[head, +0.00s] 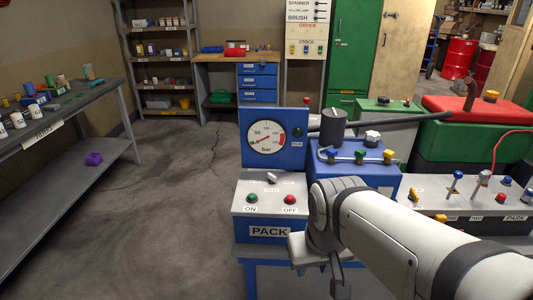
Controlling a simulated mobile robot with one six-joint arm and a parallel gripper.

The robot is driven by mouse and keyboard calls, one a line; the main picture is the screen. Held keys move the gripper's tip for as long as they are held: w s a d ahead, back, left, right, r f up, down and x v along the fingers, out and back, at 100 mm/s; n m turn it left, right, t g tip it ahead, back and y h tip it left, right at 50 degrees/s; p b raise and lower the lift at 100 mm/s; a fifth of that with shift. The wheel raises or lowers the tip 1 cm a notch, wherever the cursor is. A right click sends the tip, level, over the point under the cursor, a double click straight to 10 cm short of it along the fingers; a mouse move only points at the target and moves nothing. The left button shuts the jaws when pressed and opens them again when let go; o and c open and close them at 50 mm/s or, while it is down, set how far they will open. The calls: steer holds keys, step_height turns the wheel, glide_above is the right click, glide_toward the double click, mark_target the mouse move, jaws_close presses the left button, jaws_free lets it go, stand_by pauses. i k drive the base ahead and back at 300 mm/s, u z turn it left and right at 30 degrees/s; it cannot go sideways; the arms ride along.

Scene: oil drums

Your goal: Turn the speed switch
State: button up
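No label reading "speed" is legible, so I cannot tell for sure which control is the speed switch. A small pale lever or knob (271,177) sits on the sloped top of the blue and white PACK box (269,231), above a green ON button (252,198) and a red OFF button (290,199). My white arm reaches in from the lower right. My gripper (322,265) hangs at the front right of the PACK box, partly hidden by my wrist. Its fingers are not clear enough to show whether they are open. I see nothing held in it.
A blue gauge panel (274,138) stands behind the PACK box. A blue unit with coloured valves (358,170) is right of it. A white lever panel (437,205) lies farther right, partly behind my arm. A grey shelf table (55,135) is at left. The floor (170,210) between is open.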

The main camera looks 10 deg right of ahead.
mark_target(272, 179)
steer(key=u, duration=0.05)
steer(key=i, duration=1)
steer(key=z, duration=0.05)
